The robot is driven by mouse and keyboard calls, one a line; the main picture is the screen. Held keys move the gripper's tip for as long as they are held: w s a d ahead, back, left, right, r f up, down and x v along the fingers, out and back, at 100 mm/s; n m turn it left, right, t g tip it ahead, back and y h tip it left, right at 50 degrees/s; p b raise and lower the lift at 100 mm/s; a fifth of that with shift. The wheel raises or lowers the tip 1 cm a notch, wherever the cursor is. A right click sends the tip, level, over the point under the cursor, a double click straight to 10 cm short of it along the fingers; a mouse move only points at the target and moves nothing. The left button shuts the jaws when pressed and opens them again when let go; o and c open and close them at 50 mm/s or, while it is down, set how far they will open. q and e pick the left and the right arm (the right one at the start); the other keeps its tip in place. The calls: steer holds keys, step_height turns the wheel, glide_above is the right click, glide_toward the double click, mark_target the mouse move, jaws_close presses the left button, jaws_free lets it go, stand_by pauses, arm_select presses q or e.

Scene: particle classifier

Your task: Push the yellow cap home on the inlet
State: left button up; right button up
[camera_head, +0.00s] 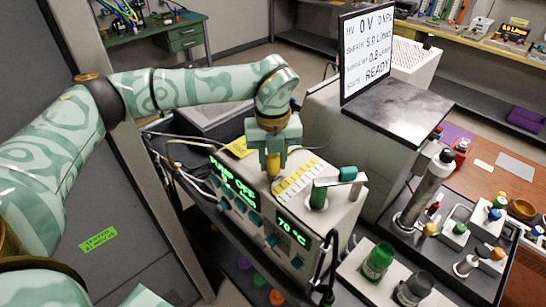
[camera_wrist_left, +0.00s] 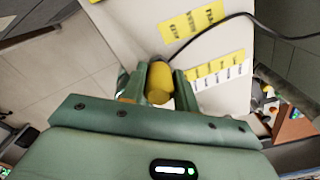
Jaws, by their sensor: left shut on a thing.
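My left gripper (camera_head: 272,165) is shut on the yellow cap (camera_head: 273,162), over the top of the pale instrument box (camera_head: 335,212). In the left wrist view the yellow cap (camera_wrist_left: 160,84) sits between the two green fingers, with its rounded end showing. I cannot make out the inlet; the cap and fingers may cover it. I cannot tell whether the cap touches anything below. My right gripper is in neither view.
A green-based fitting with a teal-ended lever (camera_head: 318,195) stands on the box just right of the gripper. The monitor (camera_head: 367,50) rises behind. A black cable (camera_wrist_left: 215,30) crosses the pale surface. Bottles and a metal cylinder (camera_head: 428,190) stand to the right.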

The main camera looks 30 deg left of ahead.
arm_select(q)
steer(key=shift+f, duration=0.45)
steer(key=o, duration=1)
step_height(320, 180, up, 16)
steer(key=shift+r, duration=0.2)
